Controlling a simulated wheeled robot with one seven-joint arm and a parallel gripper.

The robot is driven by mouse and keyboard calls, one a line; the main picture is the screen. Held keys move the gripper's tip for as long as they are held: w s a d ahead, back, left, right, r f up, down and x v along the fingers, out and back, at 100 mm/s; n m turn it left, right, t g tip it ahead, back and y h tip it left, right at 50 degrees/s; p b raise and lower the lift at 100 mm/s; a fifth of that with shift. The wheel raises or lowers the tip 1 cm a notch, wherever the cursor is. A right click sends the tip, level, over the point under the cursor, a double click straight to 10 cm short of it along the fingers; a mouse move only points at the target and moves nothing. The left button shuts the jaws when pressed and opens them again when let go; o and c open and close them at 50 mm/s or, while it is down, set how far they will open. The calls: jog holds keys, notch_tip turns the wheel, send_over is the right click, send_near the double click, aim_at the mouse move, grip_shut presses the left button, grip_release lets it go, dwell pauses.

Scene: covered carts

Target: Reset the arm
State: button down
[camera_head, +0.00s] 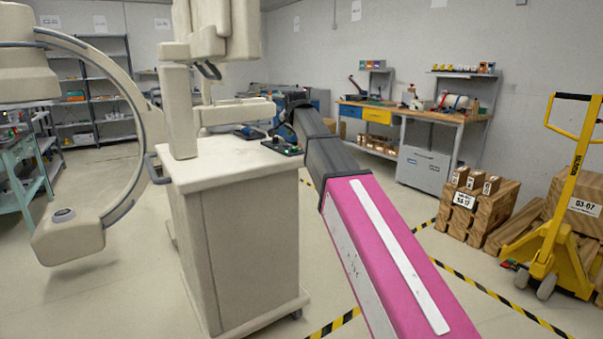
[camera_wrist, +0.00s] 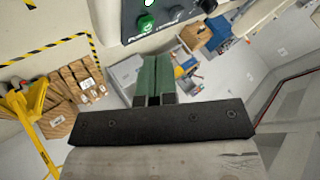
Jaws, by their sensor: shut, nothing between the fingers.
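My arm shows in the head view as a pink link with a dark grey section, reaching from the lower right toward the top of the pale covered cart (camera_head: 245,220). In the wrist view my gripper (camera_wrist: 156,60) has its two green fingers together, with nothing between them. A dark panel with a green button (camera_wrist: 146,23) lies just beyond the fingertips; I see no contact. In the head view the far end of the arm is over the cart's right back corner, and the fingers are too small to make out there.
A large C-shaped machine (camera_head: 70,238) stands left of the cart. A workbench (camera_head: 425,113) stands at the back right. Wooden crates (camera_head: 463,222) and a yellow pallet jack (camera_head: 565,200) are at the right. Floor between cart and crates is clear, marked with black-yellow tape.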

jog(key=s+d+f+n+g+h, duration=0.15)
jog(key=s+d+f, duration=0.5)
jog(key=f, duration=0.65)
jog(key=s+d+f+n+g, duration=0.25)
jog(key=s+d+f, duration=0.4)
jog(key=f, duration=0.65)
jog(key=s+d+f+n+g, duration=0.15)
jog(key=s+d+f, duration=0.5)
jog(key=f, duration=0.65)
jog(key=s+d+f+g, duration=0.1)
jog(key=s+f, duration=0.4)
jog(key=s, duration=0.2)
jog(key=s+d+f+n+g, duration=0.1)
jog(key=s+d+f+g, duration=0.1)
jog(key=s+f, duration=0.3)
jog(key=s, duration=0.2)
jog(key=shift+s+d+f, duration=0.25)
jog(key=shift+s, duration=0.1)
jog(key=shift+n+g, duration=0.25)
